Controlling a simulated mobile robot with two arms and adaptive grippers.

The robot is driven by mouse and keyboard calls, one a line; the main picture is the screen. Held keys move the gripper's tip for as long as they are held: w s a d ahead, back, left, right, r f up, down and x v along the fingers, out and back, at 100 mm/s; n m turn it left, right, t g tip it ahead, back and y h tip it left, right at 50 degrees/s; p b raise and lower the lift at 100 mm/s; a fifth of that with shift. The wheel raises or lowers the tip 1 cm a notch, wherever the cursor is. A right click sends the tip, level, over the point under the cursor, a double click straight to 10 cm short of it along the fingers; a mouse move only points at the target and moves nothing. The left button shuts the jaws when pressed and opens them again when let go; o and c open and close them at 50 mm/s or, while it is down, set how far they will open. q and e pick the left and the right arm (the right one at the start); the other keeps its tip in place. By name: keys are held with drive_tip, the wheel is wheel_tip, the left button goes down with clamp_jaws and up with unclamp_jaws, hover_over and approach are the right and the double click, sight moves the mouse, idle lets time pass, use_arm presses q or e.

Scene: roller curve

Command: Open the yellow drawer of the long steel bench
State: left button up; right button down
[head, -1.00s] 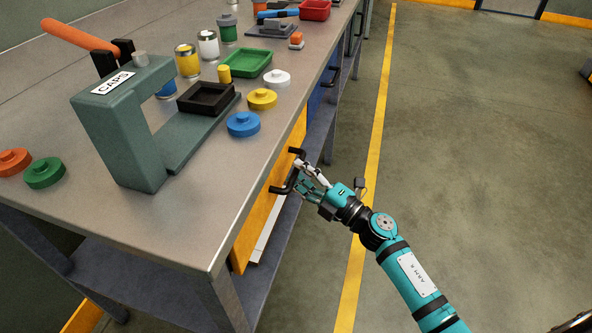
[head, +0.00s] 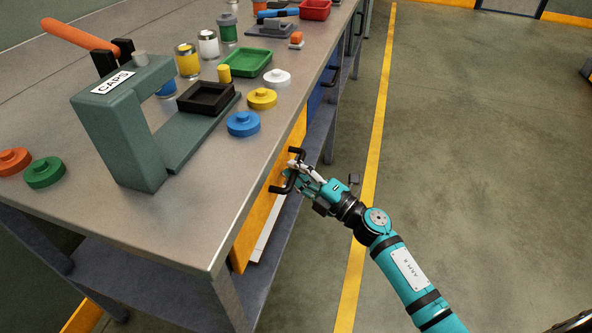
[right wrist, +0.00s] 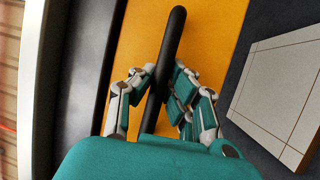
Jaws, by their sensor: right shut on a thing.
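The long steel bench (head: 190,225) runs from the near left to the back. Its yellow drawer (head: 256,226) faces right under the bench top and looks closed. The drawer has a black bar handle (head: 280,188). My right gripper (head: 293,177) is at this handle. In the right wrist view the black handle (right wrist: 176,35) passes between the two fingers of my right gripper (right wrist: 163,88), with the yellow drawer front (right wrist: 215,30) behind it. The fingers are shut on the handle. My left gripper is in neither view.
On the bench stand a green press marked CAPS (head: 120,120), a black tray (head: 208,98), a green tray (head: 247,62), several coloured caps and cans. A blue drawer (head: 316,100) lies farther along. The floor right of the yellow line (head: 372,170) is clear.

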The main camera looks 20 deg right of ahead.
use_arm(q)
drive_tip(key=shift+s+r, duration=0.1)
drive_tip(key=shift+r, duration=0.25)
use_arm(e)
drive_tip(key=s+d, duration=0.8)
drive_tip(key=d, duration=0.4)
drive_tip(key=s+d, duration=0.8)
drive_tip(key=d, duration=0.3)
drive_tip(key=shift+d, duration=0.35)
drive_tip(key=c, duration=1.3)
unclamp_jaws()
drive_tip(key=shift+c, duration=0.2)
drive_tip(key=shift+o, duration=0.3)
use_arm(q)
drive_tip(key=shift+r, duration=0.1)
use_arm(e)
drive_tip(key=v, duration=1.2)
